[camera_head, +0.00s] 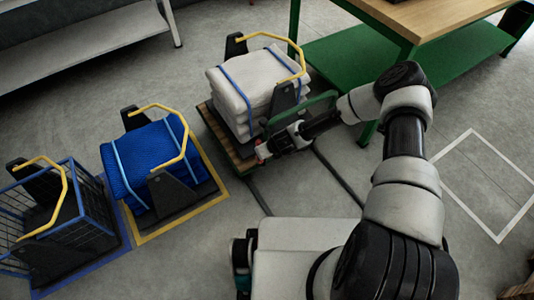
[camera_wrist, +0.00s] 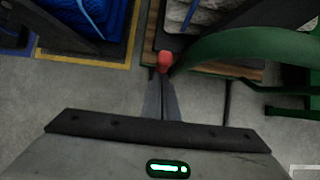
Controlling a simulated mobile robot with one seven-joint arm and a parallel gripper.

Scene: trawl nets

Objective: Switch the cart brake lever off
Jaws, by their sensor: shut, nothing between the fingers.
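A cart with a wooden base (camera_head: 222,141) carries stacked pale folded nets (camera_head: 236,92) tied with blue straps, with a yellow handle rail (camera_head: 262,36). A small red knob (camera_wrist: 164,60), likely the end of the brake lever, shows at the fingertips in the wrist view. The lever's shaft and its setting cannot be made out. My gripper (camera_head: 263,151) is at the cart's near right corner. In the wrist view my gripper (camera_wrist: 163,78) is shut, its tips touching or very close to the knob. Nothing is held.
A green curved bar (camera_wrist: 245,48) lies just right of the fingers. A blue-net cart (camera_head: 150,150) and a wire-basket cart (camera_head: 60,215) stand to the left. A green-framed bench (camera_head: 345,55) is behind right. Open floor (camera_head: 300,190) lies in front.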

